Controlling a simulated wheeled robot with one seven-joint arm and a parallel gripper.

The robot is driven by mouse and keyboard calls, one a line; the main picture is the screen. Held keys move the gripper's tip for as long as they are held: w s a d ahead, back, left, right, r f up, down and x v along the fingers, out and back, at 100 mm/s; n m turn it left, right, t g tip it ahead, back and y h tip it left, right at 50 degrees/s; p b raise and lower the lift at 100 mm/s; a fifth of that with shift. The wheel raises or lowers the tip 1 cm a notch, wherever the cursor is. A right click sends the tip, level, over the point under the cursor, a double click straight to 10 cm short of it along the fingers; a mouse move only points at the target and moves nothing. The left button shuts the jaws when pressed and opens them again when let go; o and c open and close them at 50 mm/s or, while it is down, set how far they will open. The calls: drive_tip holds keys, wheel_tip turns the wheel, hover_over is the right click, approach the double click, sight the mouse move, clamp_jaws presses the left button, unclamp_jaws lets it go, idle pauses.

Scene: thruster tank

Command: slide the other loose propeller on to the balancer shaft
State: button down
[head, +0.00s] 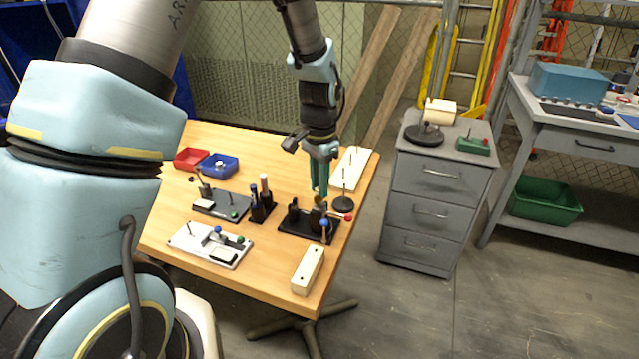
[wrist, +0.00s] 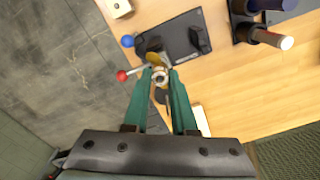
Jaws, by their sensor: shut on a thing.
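My gripper (head: 319,188) points down over the right part of the wooden table, just above the black balancer base. In the wrist view my gripper (wrist: 160,80) has its green fingers closed on the pale hub of a brass propeller (wrist: 154,59). The propeller also shows small and partly hidden below the fingertips in the head view (head: 318,203). The balancer, a black plate with dark upright supports (wrist: 185,38), lies just beyond the propeller in the wrist view and shows in the head view (head: 300,222). I cannot make out its shaft, or whether the propeller touches it.
A red-knobbed rod (wrist: 122,75) and blue knob (wrist: 127,41) stand close to the propeller. A round black base with a pin (head: 343,204) is right of the gripper. A black holder (head: 261,205), white fixture (head: 210,244) and cream block (head: 307,270) lie nearby. Bare wood remains front centre.

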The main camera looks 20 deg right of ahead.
drive_tip(key=shift+f, duration=0.3)
drive_tip(key=shift+f, duration=0.25)
drive_tip(key=c, duration=0.6)
unclamp_jaws()
drive_tip(key=shift+c, duration=0.2)
wheel_tip(320, 180, up, 15)
drive_tip(key=shift+p, duration=0.4)
idle(0.4)
